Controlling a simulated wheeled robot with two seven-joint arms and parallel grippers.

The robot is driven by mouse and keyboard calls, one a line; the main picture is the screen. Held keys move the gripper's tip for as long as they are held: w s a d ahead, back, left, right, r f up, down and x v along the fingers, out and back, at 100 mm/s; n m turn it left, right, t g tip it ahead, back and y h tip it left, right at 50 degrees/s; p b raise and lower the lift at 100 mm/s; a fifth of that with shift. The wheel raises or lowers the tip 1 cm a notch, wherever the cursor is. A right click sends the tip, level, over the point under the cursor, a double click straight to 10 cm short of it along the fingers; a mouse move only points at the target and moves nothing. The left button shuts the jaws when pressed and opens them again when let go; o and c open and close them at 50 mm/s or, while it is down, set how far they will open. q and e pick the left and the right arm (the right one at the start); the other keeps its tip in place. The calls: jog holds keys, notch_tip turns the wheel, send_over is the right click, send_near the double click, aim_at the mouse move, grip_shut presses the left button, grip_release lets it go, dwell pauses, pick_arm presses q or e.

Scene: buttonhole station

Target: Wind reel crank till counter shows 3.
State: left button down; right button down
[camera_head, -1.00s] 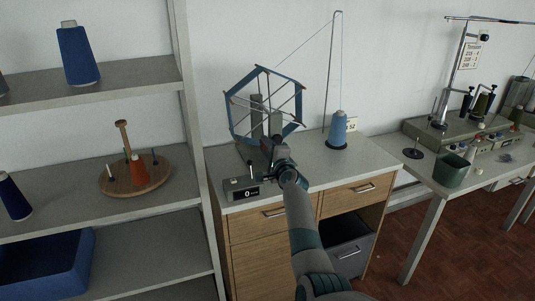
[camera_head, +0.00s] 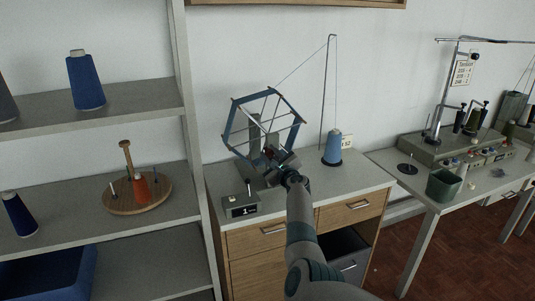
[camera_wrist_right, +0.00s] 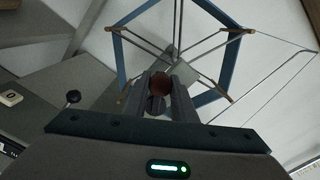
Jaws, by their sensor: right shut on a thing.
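The reel (camera_head: 236,113) is a blue six-sided frame with thin spokes on a grey stand at the back of the cabinet top. It also fills the top of the right wrist view (camera_wrist_right: 226,97). My right gripper (camera_head: 279,160) is in front of the reel's hub. In the right wrist view its fingers (camera_wrist_right: 160,95) are shut on the reddish-brown crank knob (camera_wrist_right: 161,84). The rest of the crank is mostly hidden by the gripper. My left gripper is out of view.
A blue thread cone (camera_head: 333,146) stands right of the reel beside a tall thread guide (camera_head: 323,95); thread runs to the reel. A short lever (camera_wrist_right: 73,97) stands at left in the wrist view. Shelves (camera_head: 90,106) stand left, a table with a green bin (camera_head: 443,186) right.

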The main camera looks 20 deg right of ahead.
jog(key=shift+d+r+m, duration=0.1)
jog(key=shift+d+m, duration=0.15)
jog(key=shift+m, duration=0.05)
jog(key=c, duration=1.5)
grip_release()
jog(key=s+p, duration=0.1)
jog(key=p, duration=0.1)
jog(key=shift+s+r+p, duration=0.15)
jog(key=shift+s+p, duration=0.15)
jog(key=shift+s, duration=0.05)
jog(key=s+p, duration=0.2)
jog(key=s, duration=0.3)
jog(key=s+p, duration=0.2)
jog(key=s, duration=0.3)
jog(key=s+p, duration=0.2)
jog(key=s, duration=0.3)
jog(key=shift+s+d+f+p, duration=0.2)
jog(key=shift+s+d+p, duration=0.1)
jog(key=shift+s+p, duration=0.05)
jog(key=shift+o, duration=0.2)
